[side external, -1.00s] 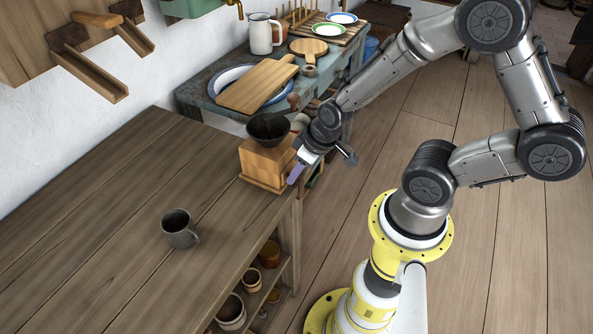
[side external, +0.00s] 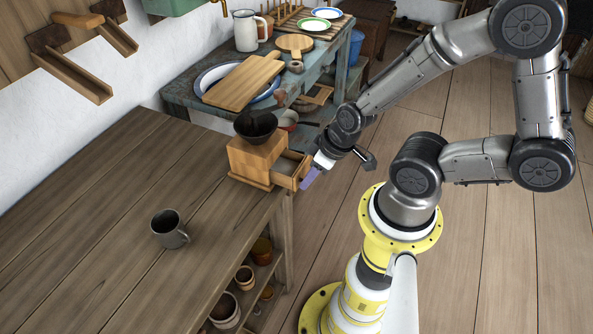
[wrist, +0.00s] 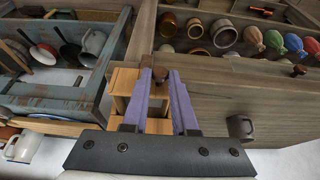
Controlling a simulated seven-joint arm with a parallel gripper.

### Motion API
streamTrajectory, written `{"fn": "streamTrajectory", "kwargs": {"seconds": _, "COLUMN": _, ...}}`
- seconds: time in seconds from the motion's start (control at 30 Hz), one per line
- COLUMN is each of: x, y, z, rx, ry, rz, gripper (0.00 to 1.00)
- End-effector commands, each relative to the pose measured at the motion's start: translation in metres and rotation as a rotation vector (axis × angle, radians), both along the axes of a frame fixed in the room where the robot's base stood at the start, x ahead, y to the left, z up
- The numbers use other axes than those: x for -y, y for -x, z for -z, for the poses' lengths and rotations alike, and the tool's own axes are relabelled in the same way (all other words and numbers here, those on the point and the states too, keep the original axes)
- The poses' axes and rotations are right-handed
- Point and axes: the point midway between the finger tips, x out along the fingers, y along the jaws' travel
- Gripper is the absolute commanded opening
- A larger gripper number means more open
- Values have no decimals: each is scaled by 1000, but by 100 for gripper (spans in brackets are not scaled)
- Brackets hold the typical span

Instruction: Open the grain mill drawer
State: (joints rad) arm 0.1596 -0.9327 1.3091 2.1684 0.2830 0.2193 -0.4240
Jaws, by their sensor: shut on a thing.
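The grain mill (side external: 256,152) is a light wooden box with a dark bowl on top, at the right end of the brown table. Its drawer (side external: 291,170) stands pulled out toward my arm, with its inside showing. My gripper (side external: 309,177) is at the drawer's front, over the table's edge. In the wrist view, the purple fingers (wrist: 160,86) are closed around the drawer's dark round knob (wrist: 159,77). The mill's wooden body shows behind and between the fingers, partly hidden by them.
A grey metal mug (side external: 170,229) stands on the brown table (side external: 110,200), left of the mill. A blue bench with a cutting board (side external: 243,82) stands behind. Pots (side external: 226,310) sit on shelves under the table.

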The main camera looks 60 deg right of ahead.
Motion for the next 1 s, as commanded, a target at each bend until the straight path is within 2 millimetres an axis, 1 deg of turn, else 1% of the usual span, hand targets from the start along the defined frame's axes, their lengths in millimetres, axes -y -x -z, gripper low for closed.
{"fn": "streamTrajectory", "kwargs": {"seconds": 0.33, "x": 1, "y": 2, "z": -1, "rx": 8, "ry": 2, "rz": 1, "gripper": 0}}
{"fn": "streamTrajectory", "kwargs": {"seconds": 0.37, "x": 1, "y": 2, "z": -1, "rx": 8, "ry": 2, "rz": 1, "gripper": 28}}
{"fn": "streamTrajectory", "kwargs": {"seconds": 0.5, "x": 0, "y": 2, "z": -1, "rx": 6, "ry": 2, "rz": 1, "gripper": 53}}
{"fn": "streamTrajectory", "kwargs": {"seconds": 0.53, "x": 0, "y": 2, "z": -1, "rx": 6, "ry": 1, "rz": 0, "gripper": 57}}
{"fn": "streamTrajectory", "kwargs": {"seconds": 0.83, "x": 0, "y": 3, "z": -1, "rx": 3, "ry": 1, "rz": 0, "gripper": 57}}
{"fn": "streamTrajectory", "kwargs": {"seconds": 1.0, "x": 0, "y": 6, "z": -10, "rx": 5, "ry": 0, "rz": -1, "gripper": 57}}
